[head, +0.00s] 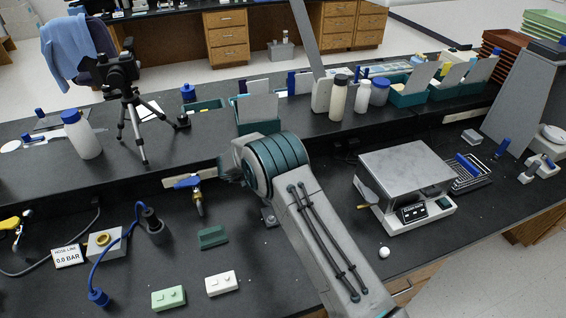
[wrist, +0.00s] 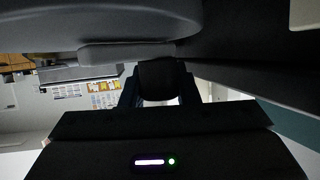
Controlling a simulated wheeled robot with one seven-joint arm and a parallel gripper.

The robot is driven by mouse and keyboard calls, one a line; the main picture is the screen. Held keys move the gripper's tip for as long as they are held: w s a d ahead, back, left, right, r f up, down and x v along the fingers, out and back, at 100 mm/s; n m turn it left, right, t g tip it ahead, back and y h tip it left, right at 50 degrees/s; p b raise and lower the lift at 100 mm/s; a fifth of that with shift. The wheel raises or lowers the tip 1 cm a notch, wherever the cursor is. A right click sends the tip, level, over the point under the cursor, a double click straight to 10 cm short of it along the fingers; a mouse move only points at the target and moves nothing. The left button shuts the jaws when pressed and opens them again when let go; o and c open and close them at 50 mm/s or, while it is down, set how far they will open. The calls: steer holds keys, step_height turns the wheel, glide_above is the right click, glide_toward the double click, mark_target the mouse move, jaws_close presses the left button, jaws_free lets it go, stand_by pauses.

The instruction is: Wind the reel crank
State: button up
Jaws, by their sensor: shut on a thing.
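In the wrist view my gripper (wrist: 160,90) is shut on a dark rounded knob (wrist: 160,76), which looks like the handle of the reel crank. One finger stands on each side of the knob. A large grey rounded body (wrist: 90,25) fills the top of the wrist view, very close above the fingers; I cannot tell if it is the reel. In the head view my arm crosses the middle of the bench, and it hides my gripper. The reel and crank cannot be made out in the head view.
A balance-like device (head: 405,175) with a flat top stands right of my arm, with a small white ball (head: 384,252) in front. A blue-handled valve (head: 187,183) and a green block (head: 212,237) lie left. Bottles and a tripod (head: 132,120) stand on the raised shelf.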

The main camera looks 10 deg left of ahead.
steer(key=shift+d+m+g+h, duration=0.25)
steer(key=shift+m+g+h, duration=0.15)
steer(key=shift+m, duration=0.1)
steer(key=o, duration=1)
steer(key=b+v, duration=0.2)
steer(key=v, duration=1.2)
steer(key=shift+d+b, duration=0.1)
steer(key=shift+b, duration=0.2)
